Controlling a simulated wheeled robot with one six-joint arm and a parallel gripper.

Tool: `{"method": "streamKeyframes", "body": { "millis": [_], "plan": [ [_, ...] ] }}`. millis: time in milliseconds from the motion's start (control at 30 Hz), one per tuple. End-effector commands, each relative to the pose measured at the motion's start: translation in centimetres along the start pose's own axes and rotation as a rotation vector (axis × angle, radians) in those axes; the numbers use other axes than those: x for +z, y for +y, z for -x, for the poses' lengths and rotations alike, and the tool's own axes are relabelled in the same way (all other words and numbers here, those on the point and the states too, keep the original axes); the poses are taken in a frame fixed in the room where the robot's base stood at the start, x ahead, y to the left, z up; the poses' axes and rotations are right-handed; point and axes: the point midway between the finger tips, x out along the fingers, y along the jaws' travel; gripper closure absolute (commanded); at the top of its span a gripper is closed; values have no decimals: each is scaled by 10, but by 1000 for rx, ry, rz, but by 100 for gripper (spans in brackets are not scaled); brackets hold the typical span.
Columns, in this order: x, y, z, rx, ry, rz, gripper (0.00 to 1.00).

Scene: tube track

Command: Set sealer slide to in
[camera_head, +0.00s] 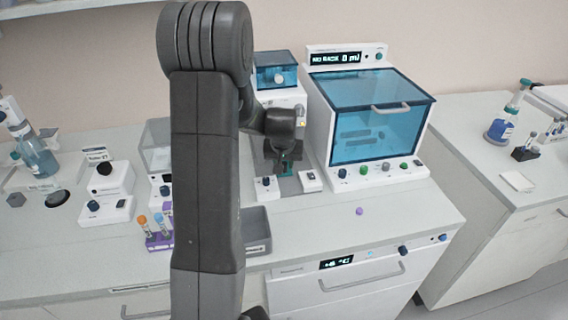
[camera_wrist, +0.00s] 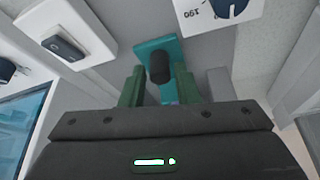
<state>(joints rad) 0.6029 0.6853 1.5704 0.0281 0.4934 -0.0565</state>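The sealer slide shows in the wrist view as a teal plate (camera_wrist: 148,46) with a dark upright knob (camera_wrist: 159,67). My gripper (camera_wrist: 159,82) has its two green fingers apart, one on each side of the knob. A narrow gap shows on the left of the knob; the right finger is very close to it, and I cannot tell if they touch. In the head view my gripper (camera_head: 286,166) is low in front of the sealer, left of the big blue-lidded machine. My arm hides part of the sealer, and the slide is hardly visible there.
A white dial box (camera_head: 267,188) and a white switch box (camera_head: 310,181) stand close to my gripper. The blue-lidded machine (camera_head: 368,115) is on the right. A grey tray (camera_head: 257,232) and a purple tube rack (camera_head: 158,240) are nearer the front edge.

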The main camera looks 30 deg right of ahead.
Motion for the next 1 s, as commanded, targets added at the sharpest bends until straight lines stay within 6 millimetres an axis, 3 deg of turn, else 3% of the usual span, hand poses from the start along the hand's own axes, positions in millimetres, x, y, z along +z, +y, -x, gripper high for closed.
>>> {"method": "streamKeyframes", "body": {
  "millis": [700,1000],
  "plan": [
    [-1,0,118,0,4,0,72],
    [0,0,133,0,0,0,72]
  ]
}}
